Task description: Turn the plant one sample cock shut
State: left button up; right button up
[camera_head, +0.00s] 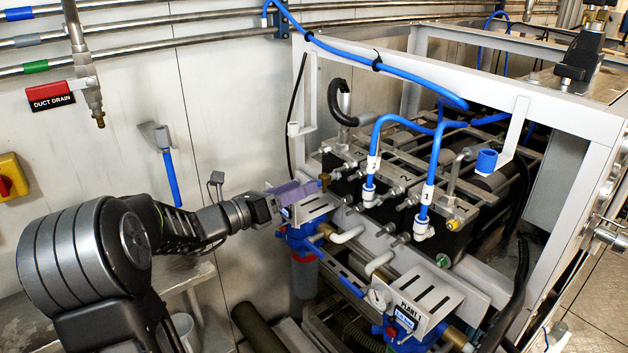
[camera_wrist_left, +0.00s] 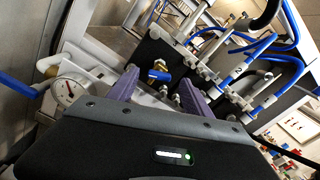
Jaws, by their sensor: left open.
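My left gripper (camera_head: 312,186) reaches in from the left over the filter bracket, its purple fingers pointing at a small brass fitting (camera_head: 325,180). In the left wrist view the two fingers of this gripper (camera_wrist_left: 158,78) stand apart. A small cock with a blue handle (camera_wrist_left: 159,75) and brass body shows in the gap between them, beyond the tips; I see no clear contact. The handle is largely hidden in the head view. I cannot read a plant label at this cock. A PLANT 1 plate (camera_head: 432,300) is at the lower right. My right gripper is not in view.
Blue tubes tagged 2 (camera_head: 372,164) and 1 (camera_head: 428,194) run down right of the gripper. A white frame (camera_head: 570,115) surrounds the black units. A blue filter head (camera_head: 300,238) sits below the gripper. A gauge (camera_wrist_left: 69,90) is left of the fingers.

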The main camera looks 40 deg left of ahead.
pick_arm(q)
jog(key=p+x, duration=0.1)
jog(key=x, duration=0.4)
jog(key=shift+s+f, duration=0.1)
grip_shut()
dwell(0.5)
